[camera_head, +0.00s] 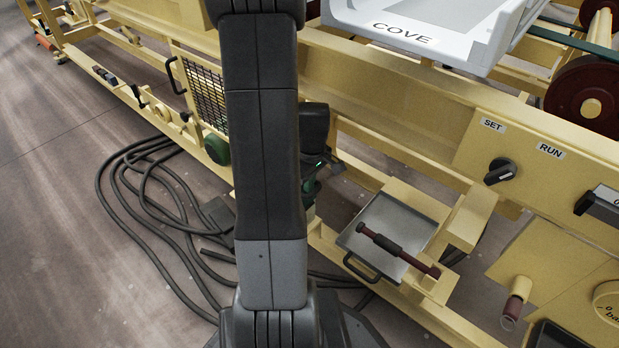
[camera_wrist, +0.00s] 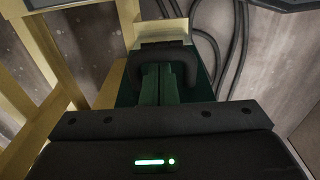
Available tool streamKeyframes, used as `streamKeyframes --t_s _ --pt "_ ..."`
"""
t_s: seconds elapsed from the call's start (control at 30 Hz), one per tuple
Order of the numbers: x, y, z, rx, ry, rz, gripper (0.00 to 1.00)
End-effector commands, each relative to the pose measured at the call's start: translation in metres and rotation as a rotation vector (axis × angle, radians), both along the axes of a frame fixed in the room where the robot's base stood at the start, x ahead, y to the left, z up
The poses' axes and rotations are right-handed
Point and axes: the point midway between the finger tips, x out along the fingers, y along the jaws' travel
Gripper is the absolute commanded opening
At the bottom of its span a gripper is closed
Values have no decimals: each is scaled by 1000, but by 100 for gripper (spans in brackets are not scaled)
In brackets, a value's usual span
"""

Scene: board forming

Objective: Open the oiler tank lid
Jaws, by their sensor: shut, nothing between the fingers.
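My gripper (camera_wrist: 160,70) points down in the wrist view, with its two dark green fingers shut together and nothing between them. A black arched handle-like part (camera_wrist: 190,68) frames the fingertips. I cannot tell whether they touch it. Dark green surfaces (camera_wrist: 126,88) and a pale beige block (camera_wrist: 160,32) lie around and beyond it. I cannot tell surely whether these belong to the oiler tank and its lid.
A grey tray (camera_head: 411,212) with a black handle (camera_head: 362,268) stands to the right, a dark red bar across it. Black cables (camera_head: 130,190) coil on the floor at left. The yellow machine frame (camera_head: 400,85) runs alongside, with a SET/RUN switch (camera_head: 500,171).

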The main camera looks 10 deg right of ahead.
Motion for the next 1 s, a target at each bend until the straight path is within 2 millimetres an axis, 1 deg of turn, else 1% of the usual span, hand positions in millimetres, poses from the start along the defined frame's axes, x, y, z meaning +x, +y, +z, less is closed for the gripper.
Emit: streamKeyframes --t_s 0.33,0.57,0.87,1.0 --pt "0 0 -1 0 0 0 0" --pt "-13 -11 -3 -1 -1 -2 0" --pt "-13 -10 -3 -1 -1 0 0" --pt "-12 -10 2 -1 -1 0 0"
